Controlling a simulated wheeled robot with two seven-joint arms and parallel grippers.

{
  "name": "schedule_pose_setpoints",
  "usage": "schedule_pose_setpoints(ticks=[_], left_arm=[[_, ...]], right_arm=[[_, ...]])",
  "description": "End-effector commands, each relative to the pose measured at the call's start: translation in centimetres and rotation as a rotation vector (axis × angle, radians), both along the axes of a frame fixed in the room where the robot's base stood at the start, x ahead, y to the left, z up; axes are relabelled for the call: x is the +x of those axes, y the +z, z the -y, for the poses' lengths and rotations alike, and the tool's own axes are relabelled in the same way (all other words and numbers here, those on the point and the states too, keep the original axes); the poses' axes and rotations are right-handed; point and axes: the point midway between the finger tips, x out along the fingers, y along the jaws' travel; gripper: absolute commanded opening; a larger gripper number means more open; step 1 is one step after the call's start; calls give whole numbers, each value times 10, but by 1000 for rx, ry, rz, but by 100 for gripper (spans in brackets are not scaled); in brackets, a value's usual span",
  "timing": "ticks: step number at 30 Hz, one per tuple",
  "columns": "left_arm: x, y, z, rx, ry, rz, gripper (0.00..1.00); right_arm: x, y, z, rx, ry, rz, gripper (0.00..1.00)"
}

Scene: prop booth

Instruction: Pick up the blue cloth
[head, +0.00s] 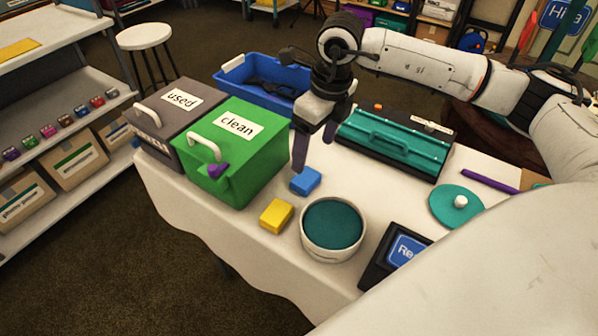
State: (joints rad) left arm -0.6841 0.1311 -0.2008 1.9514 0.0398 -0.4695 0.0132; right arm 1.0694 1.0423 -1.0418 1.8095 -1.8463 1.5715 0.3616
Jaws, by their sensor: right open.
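The blue cloth (305,181) is a small, thick, folded-looking blue piece lying on the white-covered table (236,225), between the green box and the round pot. My right gripper (315,151) points down just above and behind the blue cloth. Its dark fingers are apart, with nothing between them. One finger comes down close to the far edge of the cloth; I cannot tell if they touch. My left gripper is not in view.
A yellow block (276,216) and a white pot with a teal inside (333,226) stand near the cloth. A green "clean" box (240,165) and grey "used" box (160,135) are left. A teal toolbox (397,140), teal lid (456,206) and dark-framed sign (392,257) are right.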

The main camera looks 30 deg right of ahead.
Motion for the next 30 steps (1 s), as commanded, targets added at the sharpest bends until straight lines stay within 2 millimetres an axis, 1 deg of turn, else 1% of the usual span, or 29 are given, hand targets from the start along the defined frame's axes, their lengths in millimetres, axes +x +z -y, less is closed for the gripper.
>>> schedule_pose_setpoints(ticks=[1,3,6,13,18,21,24,30], left_arm=[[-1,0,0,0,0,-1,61],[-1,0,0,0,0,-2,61],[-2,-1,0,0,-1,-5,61],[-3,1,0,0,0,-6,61],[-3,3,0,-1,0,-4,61],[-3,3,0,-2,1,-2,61],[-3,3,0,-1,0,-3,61],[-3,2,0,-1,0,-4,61]], right_arm=[[0,-9,1,-4,-1,-4,75],[1,-21,-1,-2,0,-6,75],[4,-33,-2,0,1,-3,75],[6,-51,-5,1,2,-3,75],[10,-78,-9,2,2,-4,75],[11,-88,-10,3,3,-3,75],[12,-93,-10,3,3,-1,75],[12,-93,-10,3,2,-1,75]])
